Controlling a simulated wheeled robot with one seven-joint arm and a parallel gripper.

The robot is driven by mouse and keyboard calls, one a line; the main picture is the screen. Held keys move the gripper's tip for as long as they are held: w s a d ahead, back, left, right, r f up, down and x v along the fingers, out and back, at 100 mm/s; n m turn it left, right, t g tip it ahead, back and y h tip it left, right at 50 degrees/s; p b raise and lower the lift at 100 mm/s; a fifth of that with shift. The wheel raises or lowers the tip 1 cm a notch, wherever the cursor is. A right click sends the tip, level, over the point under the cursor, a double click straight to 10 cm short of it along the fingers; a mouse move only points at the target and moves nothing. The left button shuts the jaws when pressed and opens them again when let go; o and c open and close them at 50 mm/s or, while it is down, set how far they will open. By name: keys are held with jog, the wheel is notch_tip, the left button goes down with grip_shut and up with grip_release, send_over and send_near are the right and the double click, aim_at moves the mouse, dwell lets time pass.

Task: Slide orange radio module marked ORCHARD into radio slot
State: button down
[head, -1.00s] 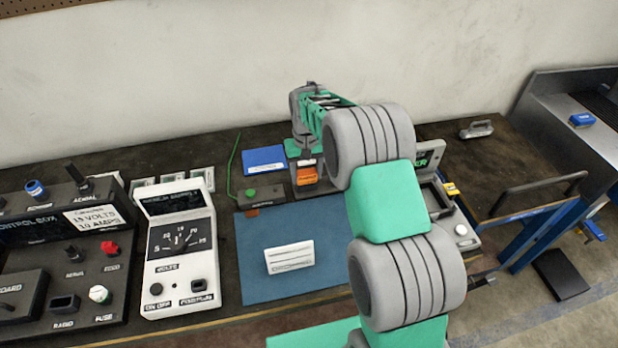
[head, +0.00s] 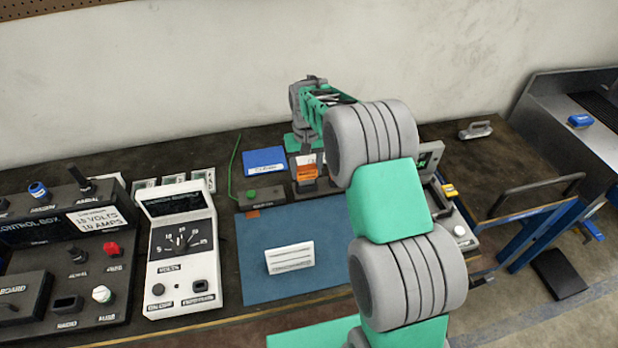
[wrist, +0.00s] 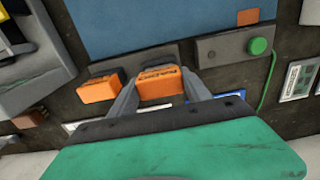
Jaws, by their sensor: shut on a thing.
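My gripper (wrist: 157,95) is shut on an orange module (wrist: 160,87), with one finger on each side of it in the wrist view. The module has dark print on its upper edge that I cannot read surely. It also shows in the head view (head: 307,173), at or just above a dark holder at the back of the bench. A second orange module (wrist: 98,90) sits just left of the gripper in the wrist view. The radio slot (head: 67,303) is a dark socket on the control box at the lower left of the head view.
A white meter (head: 178,245) stands between the control box (head: 50,225) and the blue mat (head: 262,275). A grey box with a green button (head: 258,194) and a blue booklet (head: 264,160) lie left of the gripper.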

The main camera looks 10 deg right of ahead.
aim_at(307, 167)
jog(key=shift+r+p, duration=0.85)
jog(key=shift+r, duration=0.9)
